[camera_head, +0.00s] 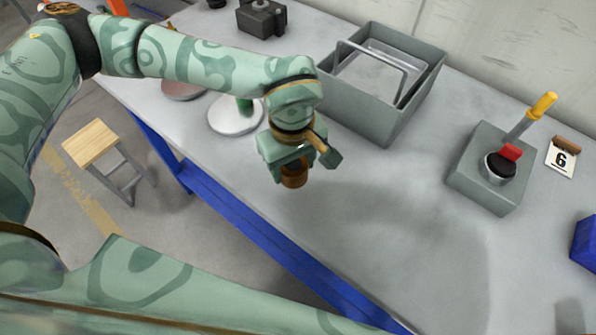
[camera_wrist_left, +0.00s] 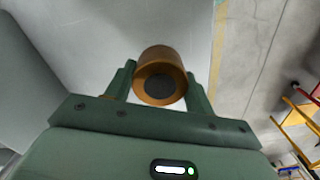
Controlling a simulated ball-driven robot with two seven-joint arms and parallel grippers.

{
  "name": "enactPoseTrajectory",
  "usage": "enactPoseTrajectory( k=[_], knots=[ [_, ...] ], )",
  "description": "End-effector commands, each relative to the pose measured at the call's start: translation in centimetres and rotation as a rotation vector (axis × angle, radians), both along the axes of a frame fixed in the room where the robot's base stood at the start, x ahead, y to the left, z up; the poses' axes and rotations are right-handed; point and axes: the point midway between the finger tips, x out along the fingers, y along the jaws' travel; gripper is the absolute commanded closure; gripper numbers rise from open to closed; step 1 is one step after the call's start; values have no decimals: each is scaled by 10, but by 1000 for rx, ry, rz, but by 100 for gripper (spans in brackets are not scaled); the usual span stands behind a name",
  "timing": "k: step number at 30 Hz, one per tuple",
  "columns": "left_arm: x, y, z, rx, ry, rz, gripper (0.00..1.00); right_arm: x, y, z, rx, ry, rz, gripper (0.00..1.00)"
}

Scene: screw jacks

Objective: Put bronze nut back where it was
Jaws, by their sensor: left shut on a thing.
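The bronze nut (camera_head: 293,176) is a brown-orange ring held between the fingers of my left gripper (camera_head: 297,165). In the head view it is above the front part of the grey table. In the left wrist view the nut (camera_wrist_left: 160,75) shows its round dark hole facing the camera, with a green finger of the left gripper (camera_wrist_left: 159,88) on each side. The left gripper is shut on it. My right gripper is not seen in either view.
A grey bin (camera_head: 385,125) with a handled tray stands behind the gripper. A grey block (camera_head: 478,195) with a yellow-handled lever is at right, near a card marked 6 (camera_head: 561,158). A white round plate (camera_head: 232,122) lies left. The table's middle front is clear.

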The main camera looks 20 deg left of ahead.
Motion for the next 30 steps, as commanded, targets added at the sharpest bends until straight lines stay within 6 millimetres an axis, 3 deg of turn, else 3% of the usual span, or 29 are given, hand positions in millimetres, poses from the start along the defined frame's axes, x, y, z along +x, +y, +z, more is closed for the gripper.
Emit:
enactPoseTrajectory(
  k=[7,13,24,25,27,30],
  knots=[
    [12,-5,-15,-2,-1,-1,100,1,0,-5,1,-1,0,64],
    [12,-5,-45,-1,1,0,100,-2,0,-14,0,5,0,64],
    [13,-5,-47,-1,-3,-1,100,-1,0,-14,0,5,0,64],
    [12,-4,-48,0,-1,-1,44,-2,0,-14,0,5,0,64],
    [12,-4,-48,0,-1,-1,25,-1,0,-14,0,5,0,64],
    [12,-4,-48,0,-1,-1,25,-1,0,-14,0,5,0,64]
  ],
)
